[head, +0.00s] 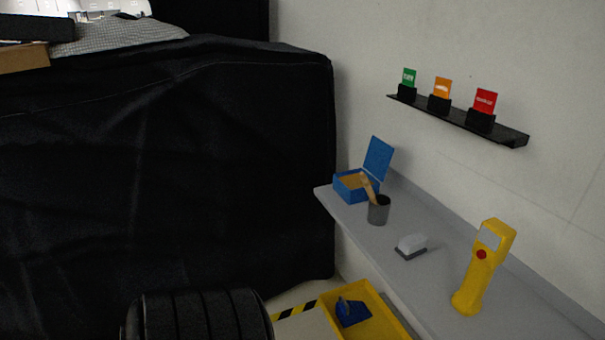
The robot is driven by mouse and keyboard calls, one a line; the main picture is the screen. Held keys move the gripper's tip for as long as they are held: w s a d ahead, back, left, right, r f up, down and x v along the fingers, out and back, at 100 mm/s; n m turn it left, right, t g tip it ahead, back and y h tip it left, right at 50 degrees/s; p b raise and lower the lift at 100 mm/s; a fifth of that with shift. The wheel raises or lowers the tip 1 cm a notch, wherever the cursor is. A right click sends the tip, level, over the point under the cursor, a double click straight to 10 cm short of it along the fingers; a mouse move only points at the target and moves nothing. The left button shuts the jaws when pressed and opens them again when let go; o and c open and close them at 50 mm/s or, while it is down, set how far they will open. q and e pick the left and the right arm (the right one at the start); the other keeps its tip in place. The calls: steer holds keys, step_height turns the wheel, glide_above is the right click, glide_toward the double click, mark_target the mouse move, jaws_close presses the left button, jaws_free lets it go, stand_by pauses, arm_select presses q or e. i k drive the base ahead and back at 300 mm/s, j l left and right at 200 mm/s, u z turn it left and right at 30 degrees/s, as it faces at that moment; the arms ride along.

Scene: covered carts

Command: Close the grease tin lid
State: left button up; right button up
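The grease tin (349,192) is a small blue box at the far left end of the grey bench. Its blue lid (378,158) stands up, open, at the back right side of the box. Brownish-yellow content shows inside the tin. A dark grey cup (378,212) with a tan wooden-looking stick in it stands just in front of the tin and hides part of its right side. Neither of my grippers is in view.
On the grey bench (443,280), a white-topped brush-like block (411,243) and a tall yellow device (484,268) stand nearer. A black shelf (460,120) with coloured cards hangs above. A yellow tray (385,311) sits below. A black-covered cart (180,180) fills the left.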

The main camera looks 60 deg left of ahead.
mark_target(379, 156)
steer(key=u, duration=1.65)
